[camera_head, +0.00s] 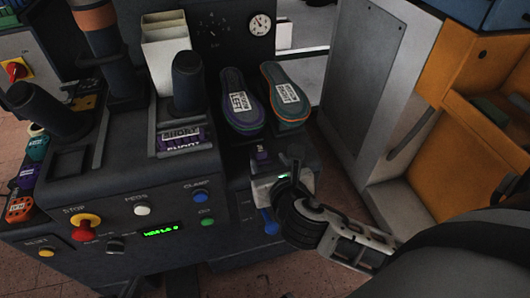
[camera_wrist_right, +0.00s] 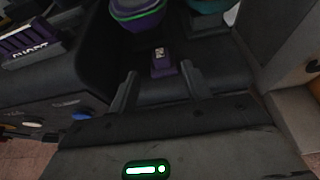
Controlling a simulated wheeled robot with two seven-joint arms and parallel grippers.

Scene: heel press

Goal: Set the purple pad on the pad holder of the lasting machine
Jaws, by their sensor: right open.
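A small purple pad (camera_wrist_right: 163,64) with a pale label on top sits on a dark shelf in the right wrist view. It also shows in the head view (camera_head: 261,153), partly hidden by my right gripper. My right gripper (camera_head: 275,172) is open, its two dark fingers (camera_wrist_right: 159,70) pointing at the pad from either side; I cannot tell whether they touch it. The lasting machine (camera_head: 130,215) is a dark grey cabinet with a button panel. A purple block labelled SHORT (camera_head: 182,140) is on its top, below a dark cylinder; I cannot tell which part is the pad holder. My left gripper is not seen.
Two labelled shoe soles, one green-edged (camera_head: 241,105) and one orange-edged (camera_head: 286,95), lie behind the small pad. A white bin (camera_head: 166,50) stands at the back. Several coloured blocks (camera_head: 20,208) are at the far left. An orange cabinet (camera_head: 470,140) stands right.

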